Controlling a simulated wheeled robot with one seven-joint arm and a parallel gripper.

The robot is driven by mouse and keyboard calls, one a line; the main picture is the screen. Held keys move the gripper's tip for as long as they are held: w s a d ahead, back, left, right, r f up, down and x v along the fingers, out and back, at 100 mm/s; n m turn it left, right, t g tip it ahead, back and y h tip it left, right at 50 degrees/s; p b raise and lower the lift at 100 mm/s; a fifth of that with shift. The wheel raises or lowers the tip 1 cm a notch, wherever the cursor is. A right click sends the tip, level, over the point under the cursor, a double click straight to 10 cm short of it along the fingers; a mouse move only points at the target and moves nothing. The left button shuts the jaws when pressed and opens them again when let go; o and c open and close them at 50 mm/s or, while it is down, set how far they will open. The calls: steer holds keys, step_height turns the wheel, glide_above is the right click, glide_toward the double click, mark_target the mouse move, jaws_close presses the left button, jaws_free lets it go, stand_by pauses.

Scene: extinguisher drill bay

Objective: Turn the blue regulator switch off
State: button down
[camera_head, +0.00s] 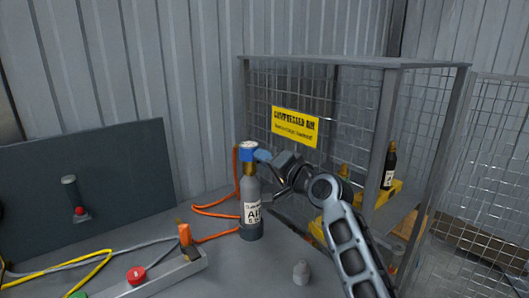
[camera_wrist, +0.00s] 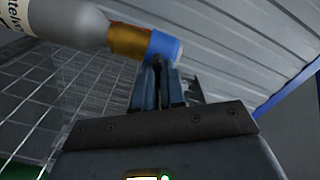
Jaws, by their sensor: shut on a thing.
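The grey air bottle (camera_head: 251,212) stands upright on the bench, with a white label and a brass neck. The blue regulator (camera_head: 248,152) sits on top of it, with a blue switch part (camera_head: 263,155) sticking out to the right. My gripper (camera_head: 277,158) reaches in from the right at the height of the regulator and is shut on the blue switch. In the wrist view the blue regulator (camera_wrist: 164,47) shows beyond the brass neck, and my gripper's fingertips (camera_wrist: 162,66) meet its lower edge. The fingers hide part of the switch.
An orange hose (camera_head: 212,213) runs behind the bottle. A control box (camera_head: 152,278) with a red button and an orange lever lies at front left. A grey cap (camera_head: 301,272) stands at the bench front. A mesh cage (camera_head: 350,64) with a yellow sign is behind my arm.

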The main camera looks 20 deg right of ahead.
steer(key=shift+f+m+p, duration=0.1)
steer(key=shift+m+p, duration=1.75)
steer(key=shift+m, duration=1.35)
steer(key=c, duration=1.2)
jaws_free()
steer(key=b+v, duration=0.1)
steer(key=v, duration=0.6)
steer(key=shift+s+d, duration=0.15)
steer(key=shift+s, duration=0.2)
